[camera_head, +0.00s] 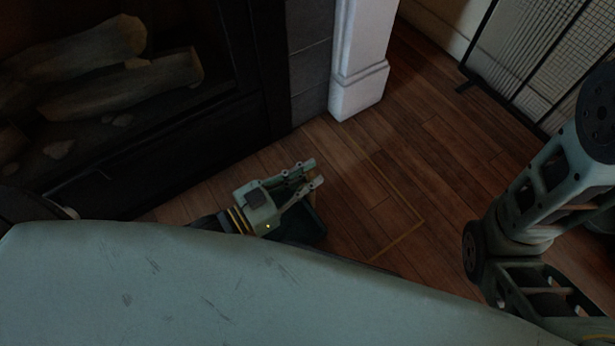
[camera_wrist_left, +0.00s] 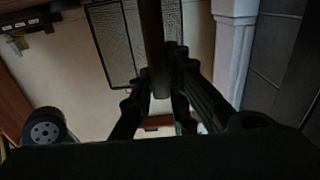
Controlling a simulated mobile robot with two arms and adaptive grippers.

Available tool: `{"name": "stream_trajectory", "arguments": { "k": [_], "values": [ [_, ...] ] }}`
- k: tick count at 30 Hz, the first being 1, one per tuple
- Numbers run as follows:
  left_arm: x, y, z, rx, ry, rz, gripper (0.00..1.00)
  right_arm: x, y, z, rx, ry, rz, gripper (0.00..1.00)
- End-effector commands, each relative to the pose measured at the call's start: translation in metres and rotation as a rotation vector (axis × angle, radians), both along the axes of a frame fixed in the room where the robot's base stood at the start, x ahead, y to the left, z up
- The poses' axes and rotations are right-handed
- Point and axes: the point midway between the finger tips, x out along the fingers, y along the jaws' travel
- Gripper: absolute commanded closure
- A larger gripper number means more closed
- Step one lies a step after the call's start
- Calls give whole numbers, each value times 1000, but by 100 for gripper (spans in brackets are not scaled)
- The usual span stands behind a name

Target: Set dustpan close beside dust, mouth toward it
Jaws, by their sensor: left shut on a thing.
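A dark dustpan (camera_head: 303,226) shows in the head view, low over or on the floor beside the fireplace and partly hidden under my left gripper (camera_head: 316,172). The gripper also shows in the left wrist view (camera_wrist_left: 157,88), where its fingers are closed about a brown bar (camera_wrist_left: 152,35), which looks like the dustpan's handle. I cannot tell which way the dustpan's mouth faces or whether it touches the floor. I cannot make out any dust. My right arm is at the right of the head view, its gripper out of frame.
A dark fireplace (camera_head: 200,130) with logs (camera_head: 120,85) fills the upper left. A white pillar (camera_head: 359,60) stands at its corner. A black mesh screen (camera_head: 540,60) stands at the upper right. The wooden floor (camera_head: 440,150) between is clear, with thin yellow lines on it.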

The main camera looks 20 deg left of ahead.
Motion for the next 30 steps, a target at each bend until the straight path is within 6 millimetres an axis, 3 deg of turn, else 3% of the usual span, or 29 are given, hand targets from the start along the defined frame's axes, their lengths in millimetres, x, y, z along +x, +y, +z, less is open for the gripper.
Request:
{"name": "stream_trajectory", "arguments": {
  "k": [1,2,8,22,30],
  "values": [
    [0,0,-2,-1,-2,0,100,0,0,-1,0,0,0,60],
    [0,0,-2,0,0,0,83,0,0,-1,0,0,0,60],
    [0,0,-2,-1,1,0,67,0,0,-1,0,0,0,60],
    [0,0,3,0,0,0,67,0,0,2,0,0,0,60],
    [-38,29,6,5,6,0,67,0,0,35,0,1,0,60]
  ]
}}
